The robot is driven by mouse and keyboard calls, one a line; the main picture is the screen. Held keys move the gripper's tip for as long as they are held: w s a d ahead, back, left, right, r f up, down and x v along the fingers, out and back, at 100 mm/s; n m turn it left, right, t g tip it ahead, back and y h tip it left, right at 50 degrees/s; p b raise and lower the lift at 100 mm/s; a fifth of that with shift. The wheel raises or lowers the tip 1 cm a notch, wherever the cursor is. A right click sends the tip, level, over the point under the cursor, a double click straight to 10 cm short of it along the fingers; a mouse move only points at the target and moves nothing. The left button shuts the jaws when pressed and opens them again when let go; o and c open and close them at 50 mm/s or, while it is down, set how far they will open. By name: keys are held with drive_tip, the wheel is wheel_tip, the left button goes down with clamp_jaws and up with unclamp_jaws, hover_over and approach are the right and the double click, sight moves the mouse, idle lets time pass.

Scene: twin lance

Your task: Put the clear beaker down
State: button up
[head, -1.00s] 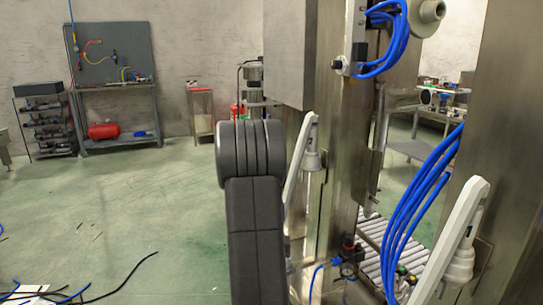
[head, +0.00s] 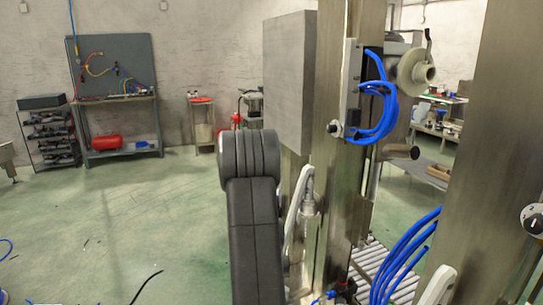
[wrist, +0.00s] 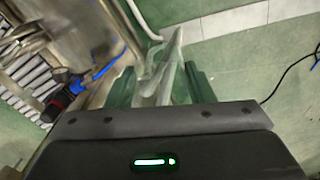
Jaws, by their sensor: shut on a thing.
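In the wrist view my gripper (wrist: 160,88) shows two dark green fingers at the far edge of its dark body. It is shut on a see-through, greyish thing between the fingers, which I take to be the clear beaker (wrist: 158,82). Its outline is hard to make out against the floor and metal behind it, and I cannot tell its tilt. Green floor shows beyond the fingers, with no surface touching the beaker that I can see. In the head view neither the gripper nor the beaker shows; only my dark arm is in the middle.
Steel columns (head: 345,190) with blue hoses (head: 375,105) stand close on the right. A roller conveyor (head: 365,270) lies low between them, also at left in the wrist view (wrist: 28,75). A workbench (head: 120,100) stands at the back left. Open green floor (head: 110,210) lies left.

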drive_tip(key=shift+s+r+p, duration=0.25)
drive_tip(key=shift+r+p, duration=1.05)
drive_tip(key=shift+p, duration=0.4)
drive_tip(key=shift+s+r+p, duration=0.25)
drive_tip(key=shift+r+p, duration=1.05)
drive_tip(key=shift+p, duration=0.4)
